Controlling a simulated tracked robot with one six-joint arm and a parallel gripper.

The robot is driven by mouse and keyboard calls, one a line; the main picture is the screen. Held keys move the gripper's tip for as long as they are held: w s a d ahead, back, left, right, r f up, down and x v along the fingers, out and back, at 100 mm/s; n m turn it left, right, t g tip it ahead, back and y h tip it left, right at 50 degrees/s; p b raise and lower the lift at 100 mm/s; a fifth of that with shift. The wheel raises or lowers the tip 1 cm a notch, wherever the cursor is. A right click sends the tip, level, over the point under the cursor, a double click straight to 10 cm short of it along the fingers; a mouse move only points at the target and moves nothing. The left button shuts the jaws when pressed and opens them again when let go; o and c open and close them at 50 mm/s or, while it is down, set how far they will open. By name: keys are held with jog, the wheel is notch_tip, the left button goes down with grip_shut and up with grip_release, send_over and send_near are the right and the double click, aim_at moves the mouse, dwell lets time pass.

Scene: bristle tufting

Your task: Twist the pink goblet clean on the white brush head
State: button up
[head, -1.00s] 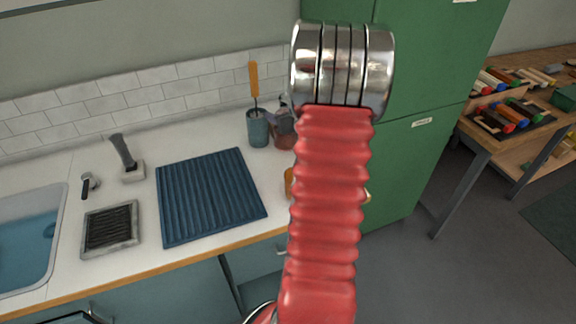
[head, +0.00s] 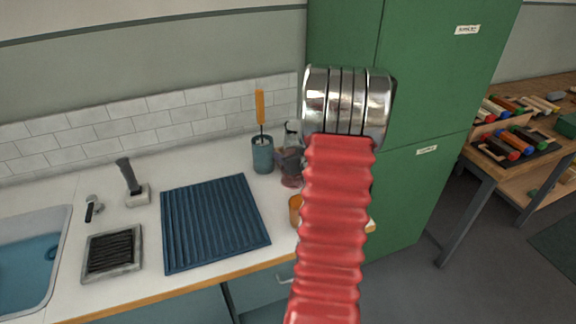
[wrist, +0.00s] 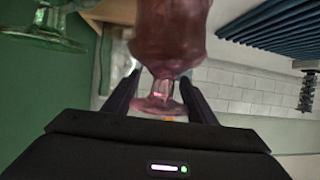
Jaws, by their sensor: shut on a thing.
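The pink goblet (wrist: 172,35) is between the two fingers of my gripper (wrist: 160,98) in the wrist view. The fingers are shut around its stem, and its foot lies on the palm side. In the head view the goblet (head: 290,178) hangs bowl down above the counter, right of the blue cup, partly hidden by my gripper and arm. An upright brush with a dark grey bristled head (head: 126,174) on a white block stands left of the mat, apart from the goblet. It also shows at the wrist view's right edge (wrist: 307,92). No plainly white bristles show.
A ribbed blue mat (head: 213,222) lies between brush and goblet. A blue cup (head: 262,157) holds an orange-handled tool. An orange cup (head: 296,210) is near my arm. A dark bristle pad (head: 112,253) and sink (head: 25,262) are left. A green goblet (wrist: 45,32) shows in the wrist view.

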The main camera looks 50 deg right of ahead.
jog(key=shift+f, duration=2.25)
jog(key=shift+f, duration=0.15)
jog(key=o, duration=1.6)
jog(key=shift+o, duration=0.2)
jog(key=v, duration=1.3)
jog(key=shift+s, duration=0.35)
jog(key=shift+a, duration=0.1)
